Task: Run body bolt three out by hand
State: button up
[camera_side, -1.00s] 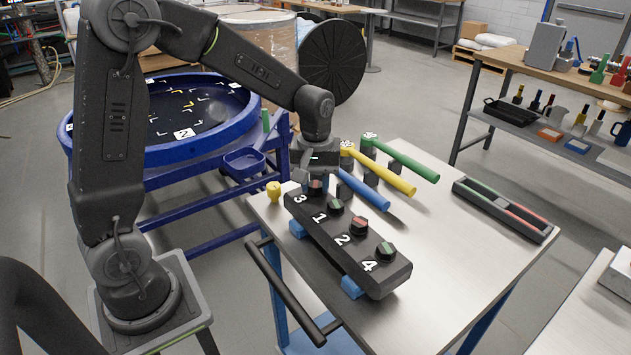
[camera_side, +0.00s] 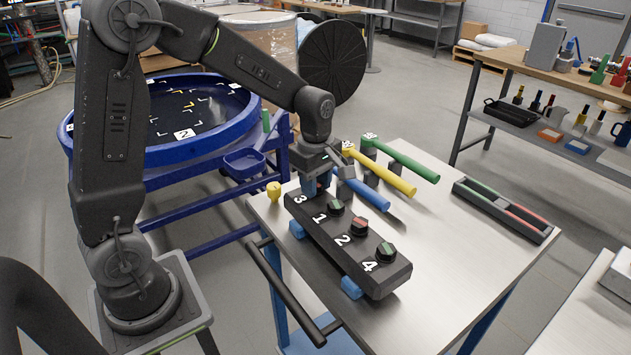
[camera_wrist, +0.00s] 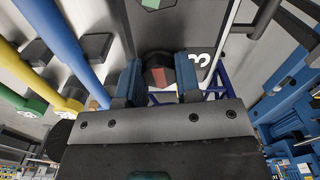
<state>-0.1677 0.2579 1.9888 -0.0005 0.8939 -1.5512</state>
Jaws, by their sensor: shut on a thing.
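The black body (camera_side: 330,242) lies on two blue supports on the table, with white numbers 3, 1, 2 and 4 along it. My gripper (camera_wrist: 158,80) is shut on body bolt three (camera_wrist: 157,66), a black knob with a red face, between its blue fingers. The number 3 (camera_wrist: 198,59) shows beside it in the wrist view. In the side view my gripper (camera_side: 313,184) hides bolt three at the body's far end. Bolt one (camera_side: 335,207) has a green top, bolt two (camera_side: 360,226) red, bolt four (camera_side: 386,252) green.
Wrenches with blue (camera_side: 362,189), yellow (camera_side: 391,177) and green (camera_side: 410,162) handles lie just behind the body. A yellow knob (camera_side: 273,190) stands at its left. A long tray (camera_side: 503,208) lies at right. The table's front right is clear.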

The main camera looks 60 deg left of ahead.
jog(key=shift+s+f+n, duration=0.1)
jog(key=shift+n, duration=0.5)
jog(key=o, duration=0.9)
notch_tip(320, 180, up, 14)
dwell(0.4)
jog(key=s+d+m+t, duration=0.2)
jog(key=s+m, duration=0.3)
jog(key=m, duration=0.2)
jog(key=s+d+f+m+t, duration=0.1)
jog(key=s+d+m, duration=0.1)
jog(key=s+m, duration=0.4)
jog(key=s+d+m+t, duration=0.2)
jog(key=s+m, duration=0.4)
jog(key=m, duration=0.1)
jog(key=shift+s+d+f+m+t, duration=0.2)
jog(key=shift+f+m+t, duration=0.1)
jog(key=shift+f+m, duration=0.1)
